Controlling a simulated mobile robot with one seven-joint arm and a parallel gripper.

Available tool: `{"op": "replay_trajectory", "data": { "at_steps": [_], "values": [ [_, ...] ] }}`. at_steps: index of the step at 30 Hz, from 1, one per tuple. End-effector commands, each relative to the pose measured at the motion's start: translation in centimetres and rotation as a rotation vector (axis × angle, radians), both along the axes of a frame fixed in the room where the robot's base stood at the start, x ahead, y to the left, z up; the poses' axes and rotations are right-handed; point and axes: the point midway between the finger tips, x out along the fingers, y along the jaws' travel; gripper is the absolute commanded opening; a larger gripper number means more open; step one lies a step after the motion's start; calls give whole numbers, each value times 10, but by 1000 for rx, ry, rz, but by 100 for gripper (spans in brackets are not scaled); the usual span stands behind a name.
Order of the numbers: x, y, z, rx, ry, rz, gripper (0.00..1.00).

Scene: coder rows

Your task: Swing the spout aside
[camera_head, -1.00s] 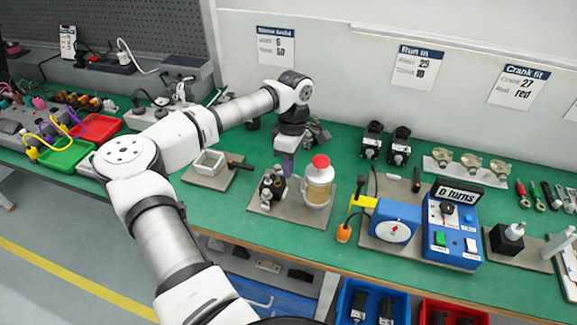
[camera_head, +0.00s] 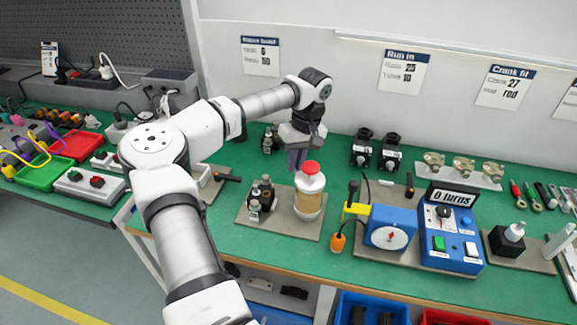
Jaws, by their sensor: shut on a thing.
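The jar stands upright on a grey-brown mat (camera_head: 285,228).
A blue box with a dial (camera_head: 391,230) and a yellow part (camera_head: 356,208) stand right of the jar. A blue panel (camera_head: 452,240) reads 0 turns. Black units (camera_head: 376,149) stand behind.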

Motion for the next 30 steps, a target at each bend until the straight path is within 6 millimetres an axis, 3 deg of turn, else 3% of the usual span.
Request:
{"op": "replay_trajectory", "data": {
  "at_steps": [15,30],
  "values": [
    [5,-38,2,1,-7,-468,0],
    [0,-57,2,0,-7,-703,0]
  ]
}}
